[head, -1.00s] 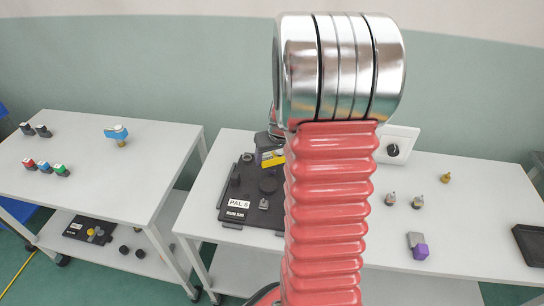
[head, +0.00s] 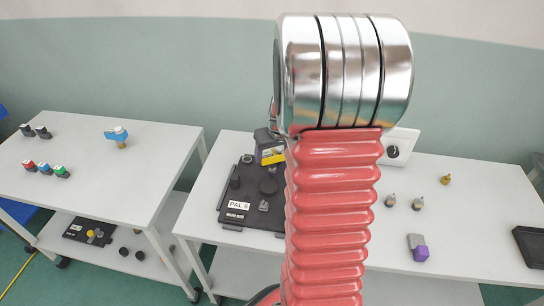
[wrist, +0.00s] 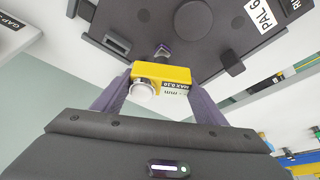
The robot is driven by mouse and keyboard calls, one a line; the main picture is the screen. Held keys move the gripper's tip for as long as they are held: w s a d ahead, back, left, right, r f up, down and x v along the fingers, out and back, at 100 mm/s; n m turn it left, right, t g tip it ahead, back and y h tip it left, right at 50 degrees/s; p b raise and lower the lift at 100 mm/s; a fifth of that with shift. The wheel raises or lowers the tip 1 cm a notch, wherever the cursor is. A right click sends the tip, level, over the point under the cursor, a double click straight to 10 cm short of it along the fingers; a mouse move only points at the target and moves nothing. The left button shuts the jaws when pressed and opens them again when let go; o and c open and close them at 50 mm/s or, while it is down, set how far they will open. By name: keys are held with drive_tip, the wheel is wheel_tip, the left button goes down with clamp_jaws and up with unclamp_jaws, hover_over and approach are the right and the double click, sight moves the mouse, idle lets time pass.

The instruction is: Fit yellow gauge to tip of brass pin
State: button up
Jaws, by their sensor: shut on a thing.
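The yellow gauge (wrist: 175,73) sits between the purple fingers of my gripper (wrist: 160,84), which is shut on it. A round silver-white face and a label show on its near side. In the head view the gauge (head: 272,156) is over the back right part of the black pallet marked PAL 6 (head: 233,216).
The pallet bears a dark round knob (wrist: 188,20) and upright blocks. On the right table stand small grey fittings (head: 390,201), a brass-coloured piece (head: 446,179), a grey and purple block (head: 418,248) and a black tray (head: 530,246). The left table (head: 95,185) holds coloured connectors.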

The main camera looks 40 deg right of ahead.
sight(270, 150)
drive_tip(key=shift+r, duration=1.8)
drive_tip(key=w+a+f+n, duration=0.1)
drive_tip(key=w+a, duration=0.2)
drive_tip(key=a, duration=0.7)
drive_tip(key=w+a+f+n+y, duration=0.1)
drive_tip(key=w+a, duration=0.3)
drive_tip(key=a, duration=0.7)
drive_tip(key=w+a+f+n, duration=0.1)
drive_tip(key=w+a+n, duration=0.1)
drive_tip(key=a, duration=0.8)
drive_tip(key=shift+w+a+f+y, duration=0.15)
drive_tip(key=shift+w+a+y, duration=0.2)
drive_tip(key=shift+w, duration=0.5)
